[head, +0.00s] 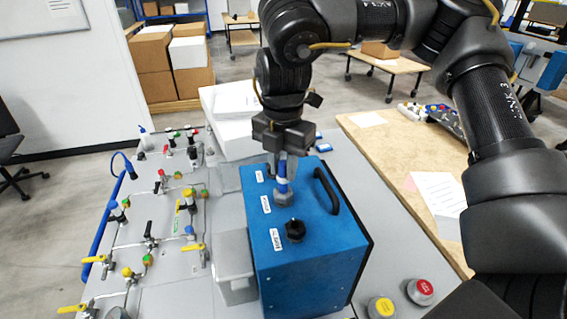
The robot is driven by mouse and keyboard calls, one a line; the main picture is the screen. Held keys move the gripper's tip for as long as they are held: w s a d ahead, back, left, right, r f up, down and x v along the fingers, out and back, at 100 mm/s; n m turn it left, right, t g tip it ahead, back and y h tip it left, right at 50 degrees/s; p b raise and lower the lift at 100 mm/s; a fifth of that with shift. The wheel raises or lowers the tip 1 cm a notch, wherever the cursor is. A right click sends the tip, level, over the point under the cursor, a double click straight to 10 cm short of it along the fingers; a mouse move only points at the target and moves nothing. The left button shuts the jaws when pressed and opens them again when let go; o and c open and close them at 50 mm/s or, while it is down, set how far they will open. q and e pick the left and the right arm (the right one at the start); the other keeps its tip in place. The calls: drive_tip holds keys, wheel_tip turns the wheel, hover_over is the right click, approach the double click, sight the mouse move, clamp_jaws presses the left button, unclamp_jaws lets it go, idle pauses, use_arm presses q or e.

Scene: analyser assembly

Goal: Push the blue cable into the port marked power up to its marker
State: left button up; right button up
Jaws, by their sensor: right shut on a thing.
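The blue analyser box (318,262) stands on the grey bench with a row of ports on its top, each beside a small white label whose words are too small to read. My right gripper (281,168) points down over the box and is shut on the blue cable (282,186). The cable's lower end is upright at a grey port fitting (283,199) by the middle label. I cannot tell how deep it sits, or where its marker is. A black round fitting (295,231) is nearer the front. My left gripper is out of view.
A black handle (327,191) rises on the box's right side. A panel of pipes and coloured valves (160,215) lies to the left. Yellow (381,307) and red (421,291) buttons are at the front right. A wooden table (385,150) stands to the right.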

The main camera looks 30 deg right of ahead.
drive_tip(key=shift+f+b, duration=0.7)
drive_tip(key=shift+f, duration=0.4)
drive_tip(key=o, duration=1)
drive_tip(key=shift+r, duration=0.15)
wheel_tip(320, 180, up, 7)
drive_tip(key=p, duration=0.7)
